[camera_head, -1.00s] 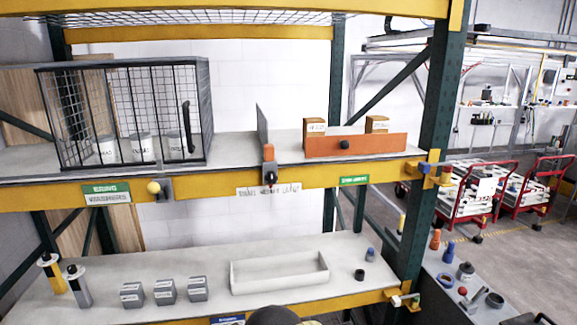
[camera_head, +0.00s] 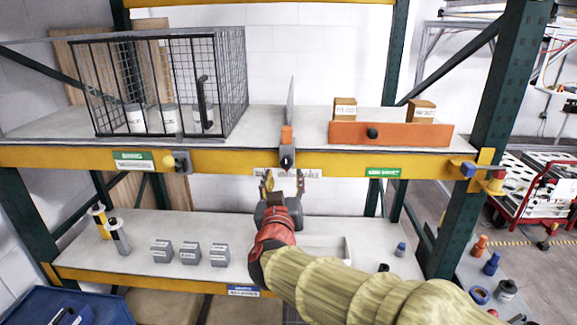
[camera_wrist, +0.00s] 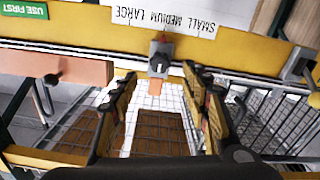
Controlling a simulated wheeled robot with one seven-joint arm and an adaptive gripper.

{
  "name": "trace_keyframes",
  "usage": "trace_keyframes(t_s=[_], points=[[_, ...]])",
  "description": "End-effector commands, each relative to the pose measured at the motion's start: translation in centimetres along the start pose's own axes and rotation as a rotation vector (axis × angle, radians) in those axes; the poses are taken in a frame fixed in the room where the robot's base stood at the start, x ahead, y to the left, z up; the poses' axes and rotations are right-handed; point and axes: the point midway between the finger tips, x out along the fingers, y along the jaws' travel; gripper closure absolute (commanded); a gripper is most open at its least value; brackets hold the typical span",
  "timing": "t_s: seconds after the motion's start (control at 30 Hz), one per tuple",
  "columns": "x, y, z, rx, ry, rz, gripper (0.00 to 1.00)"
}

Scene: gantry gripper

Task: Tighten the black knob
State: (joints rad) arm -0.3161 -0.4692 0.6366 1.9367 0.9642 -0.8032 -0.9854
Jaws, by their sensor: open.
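A black knob (camera_head: 287,162) sits on a clamp at the upper shelf's yellow front beam, below a small orange piece (camera_head: 287,135) at the foot of an upright grey divider. In the wrist view the clamp's dark knob (camera_wrist: 158,62) lies ahead, between the lines of my two fingers. My gripper (camera_head: 283,184) is open and empty, just below and in front of this knob, apart from it as far as I can tell. In the wrist view my gripper (camera_wrist: 158,76) shows both fingers spread. A second black knob (camera_head: 372,133) is on the orange bar.
A wire cage (camera_head: 165,85) with white cans stands left on the upper shelf. A yellow knob (camera_head: 169,161) is on the beam below it. The orange bar (camera_head: 420,134) fronts two boxes at right. Grey blocks (camera_head: 190,252) and a white tray (camera_head: 340,245) occupy the lower shelf.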

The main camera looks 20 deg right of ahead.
Motion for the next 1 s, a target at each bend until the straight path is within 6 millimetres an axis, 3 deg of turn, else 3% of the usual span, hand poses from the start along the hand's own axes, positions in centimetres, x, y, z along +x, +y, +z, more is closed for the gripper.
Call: trace_keyframes(t_s=[0.43, 0.83, 1.0], points=[[6.2, 0.0, 0.0, 0.002, 0.000, -0.001, 0.54], [7.1, 0.0, 0.0, 0.003, 0.000, -0.002, 0.54], [7.1, 0.0, 0.0, 0.003, 0.000, -0.002, 0.63]])
